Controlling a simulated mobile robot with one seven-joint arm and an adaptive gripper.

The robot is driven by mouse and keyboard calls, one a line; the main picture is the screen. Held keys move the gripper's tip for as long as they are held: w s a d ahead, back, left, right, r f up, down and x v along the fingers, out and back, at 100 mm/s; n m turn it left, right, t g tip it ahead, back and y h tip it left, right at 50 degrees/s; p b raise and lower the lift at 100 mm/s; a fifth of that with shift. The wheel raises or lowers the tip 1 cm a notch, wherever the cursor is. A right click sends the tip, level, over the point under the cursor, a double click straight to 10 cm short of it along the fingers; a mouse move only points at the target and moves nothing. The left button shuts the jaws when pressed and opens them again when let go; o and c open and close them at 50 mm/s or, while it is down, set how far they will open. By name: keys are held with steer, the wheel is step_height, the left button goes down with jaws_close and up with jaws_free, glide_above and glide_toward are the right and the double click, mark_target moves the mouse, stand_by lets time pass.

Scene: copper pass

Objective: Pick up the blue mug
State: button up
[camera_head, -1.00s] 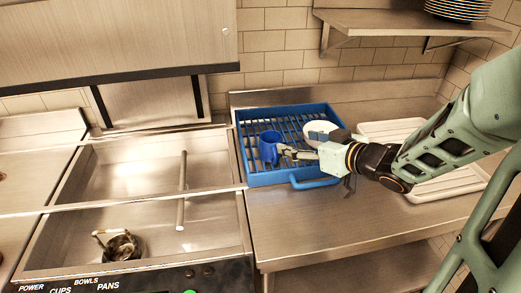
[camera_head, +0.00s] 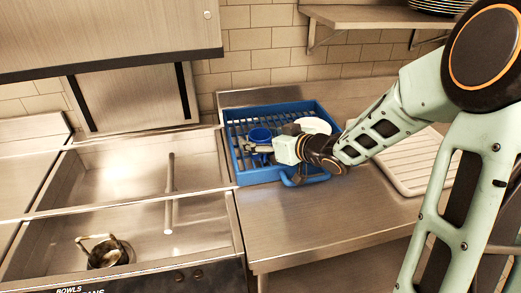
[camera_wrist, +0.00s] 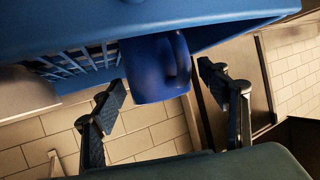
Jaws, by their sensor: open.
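The blue mug (camera_head: 259,135) stands in the blue dish rack (camera_head: 285,172), near its left side. A gap shows between each finger and the mug. I cannot tell how deep the mug lies between them.
A white dish (camera_head: 314,125) sits in the rack to the right of the mug, close to my wrist. A ribbed white drainer (camera_head: 408,172) lies farther right. The steel counter (camera_head: 300,222) in front is clear. A metal pot (camera_head: 106,254) is in the sink at left.

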steer(key=c, duration=1.4)
steer(key=shift+c, duration=0.2)
steer(key=shift+r, duration=0.25)
